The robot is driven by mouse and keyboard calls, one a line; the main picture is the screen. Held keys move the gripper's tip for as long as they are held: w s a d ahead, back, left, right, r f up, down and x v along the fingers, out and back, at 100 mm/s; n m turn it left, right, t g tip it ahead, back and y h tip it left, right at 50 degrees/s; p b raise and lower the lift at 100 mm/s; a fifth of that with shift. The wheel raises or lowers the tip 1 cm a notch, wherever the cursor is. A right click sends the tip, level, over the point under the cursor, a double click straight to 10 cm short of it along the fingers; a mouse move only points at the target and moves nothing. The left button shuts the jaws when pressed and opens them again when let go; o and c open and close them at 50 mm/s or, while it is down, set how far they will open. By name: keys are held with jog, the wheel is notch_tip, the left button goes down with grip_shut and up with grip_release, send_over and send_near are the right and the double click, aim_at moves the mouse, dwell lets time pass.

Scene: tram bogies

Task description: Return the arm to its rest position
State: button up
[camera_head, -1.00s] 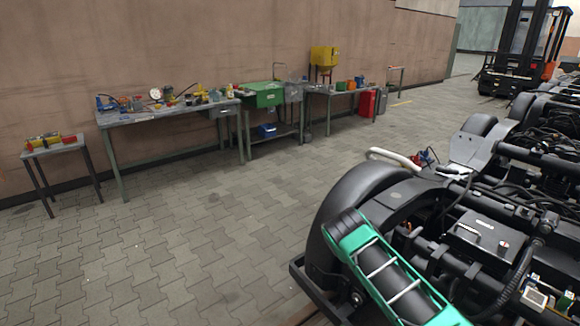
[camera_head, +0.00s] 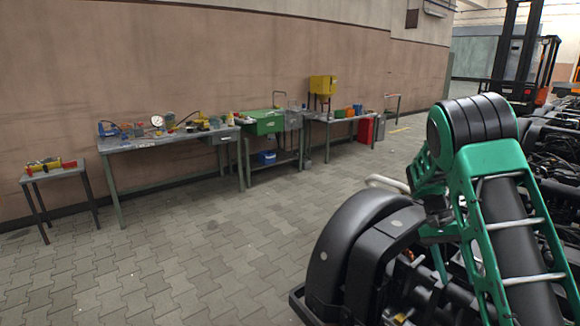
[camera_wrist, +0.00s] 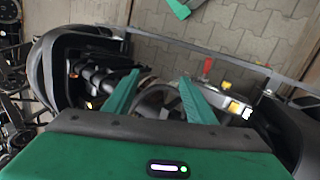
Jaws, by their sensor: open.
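My arm, green and black, rises at the right of the head view, in front of the bogie (camera_head: 350,250). The gripper itself cannot be made out in the head view. In the wrist view my gripper (camera_wrist: 160,88) shows two green fingers spread apart, with nothing held between them. Beyond the fingers lie parts of the bogie (camera_wrist: 85,75), with a round grey metal part partly behind them. I cannot tell the exact gap between the fingers and these parts.
A long workbench (camera_head: 160,142) with tools, a green box (camera_head: 264,122), a yellow hopper (camera_head: 322,86) and a small table (camera_head: 55,174) stand along the wall. A forklift (camera_head: 520,75) is at the back right. The paved floor (camera_head: 190,250) at left is clear.

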jog(key=s+r+t+y, duration=0.1)
jog(key=s+r, duration=0.7)
jog(key=s+a+r+n+t, duration=0.1)
jog(key=s+a, duration=0.1)
jog(key=s, duration=0.6)
jog(key=s+a+r+n+t+y, duration=0.1)
jog(key=s+a+r+t, duration=0.1)
jog(key=s, duration=0.7)
jog(key=s+a+r+t+y, duration=0.1)
jog(key=s+a, duration=0.1)
jog(key=s, duration=0.6)
jog(key=shift+s+r+n+t, duration=0.2)
jog(key=shift+r+n+t, duration=0.1)
jog(key=shift+n, duration=0.1)
jog(key=shift+w+f, duration=0.25)
jog(key=shift+w, duration=0.35)
